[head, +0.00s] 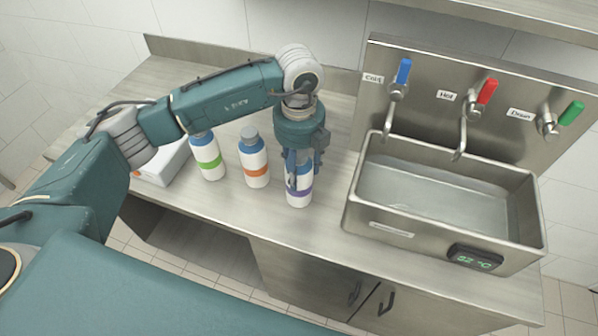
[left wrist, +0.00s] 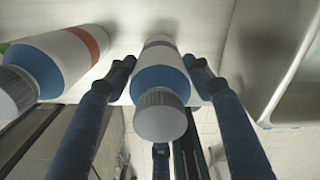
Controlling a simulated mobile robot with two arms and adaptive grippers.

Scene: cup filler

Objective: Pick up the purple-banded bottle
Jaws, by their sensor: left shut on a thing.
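The purple-banded bottle (head: 299,191) stands upright on the counter, left of the sink. My left gripper (head: 298,180) reaches down over it from above and is shut on it, hiding its top in the head view. In the left wrist view the purple-banded bottle (left wrist: 161,78) shows its grey cap and blue shoulder between the two fingers of my left gripper (left wrist: 163,72). My right gripper is in neither view.
An orange-banded bottle (head: 254,160) and a green-banded bottle (head: 207,158) stand to the left, with a white box (head: 160,168) beyond them. A metal sink (head: 365,215) with blue, red and green tap handles is at the right. The counter's front edge is close.

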